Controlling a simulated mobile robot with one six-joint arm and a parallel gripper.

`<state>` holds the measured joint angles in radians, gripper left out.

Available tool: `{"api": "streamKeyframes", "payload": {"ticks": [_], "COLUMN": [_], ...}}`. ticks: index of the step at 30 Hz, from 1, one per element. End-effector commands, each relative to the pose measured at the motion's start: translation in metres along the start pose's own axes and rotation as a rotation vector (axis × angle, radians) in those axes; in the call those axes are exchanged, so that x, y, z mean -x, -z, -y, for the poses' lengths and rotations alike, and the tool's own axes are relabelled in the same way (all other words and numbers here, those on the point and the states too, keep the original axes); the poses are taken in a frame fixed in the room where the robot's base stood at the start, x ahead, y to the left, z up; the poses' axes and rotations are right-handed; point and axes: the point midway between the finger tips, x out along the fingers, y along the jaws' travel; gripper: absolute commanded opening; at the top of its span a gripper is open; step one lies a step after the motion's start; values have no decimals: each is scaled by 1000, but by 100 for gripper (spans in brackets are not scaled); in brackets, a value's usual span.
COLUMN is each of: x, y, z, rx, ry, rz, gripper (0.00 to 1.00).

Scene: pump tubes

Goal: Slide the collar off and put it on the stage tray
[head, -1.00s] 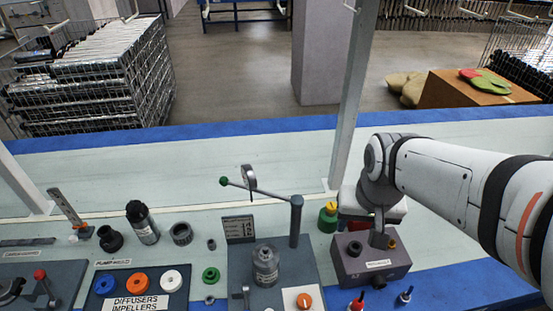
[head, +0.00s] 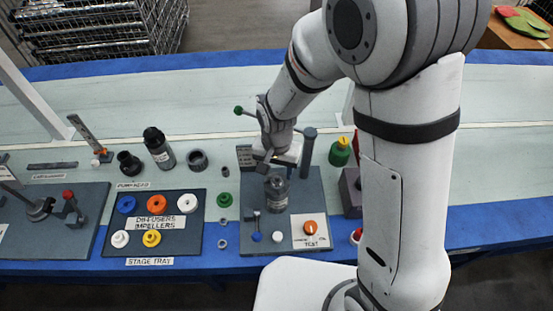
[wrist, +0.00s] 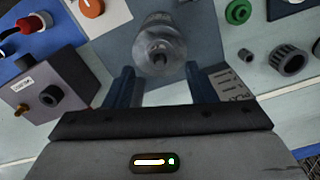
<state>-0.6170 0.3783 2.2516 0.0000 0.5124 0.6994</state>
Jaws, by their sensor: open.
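A grey metallic cylinder assembly (head: 277,195) stands upright on the dark test plate (head: 316,192). I cannot tell a separate collar apart on it. The stage tray (head: 112,232) is a dark plate at the left of the test plate, holding coloured rings and discs. My gripper (wrist: 161,78) is open and empty. In the wrist view the assembly (wrist: 160,45) shows just beyond and between the spread fingers, apart from them. In the head view my gripper is just behind the assembly, partly hidden by my wrist.
A dark post (head: 308,150) with a green-knobbed lever stands close to my gripper. An orange knob (head: 310,228) is on the test plate. A green ring (head: 224,199) and small rings lie between the plates. A black bottle (head: 158,148) and dark fittings stand behind the tray.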

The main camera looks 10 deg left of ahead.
Motion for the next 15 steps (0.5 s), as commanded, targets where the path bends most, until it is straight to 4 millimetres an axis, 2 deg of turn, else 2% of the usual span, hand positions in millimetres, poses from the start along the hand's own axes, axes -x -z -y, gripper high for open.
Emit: {"api": "streamKeyframes", "payload": {"ticks": [1,6,15], "x": [-9,-29,-37], "y": [-1,0,0], "z": [-1,0,0], "rx": [0,1,2], "ry": [-2,-2,0], "rz": [3,2,-1], "gripper": [51,51,51]}}
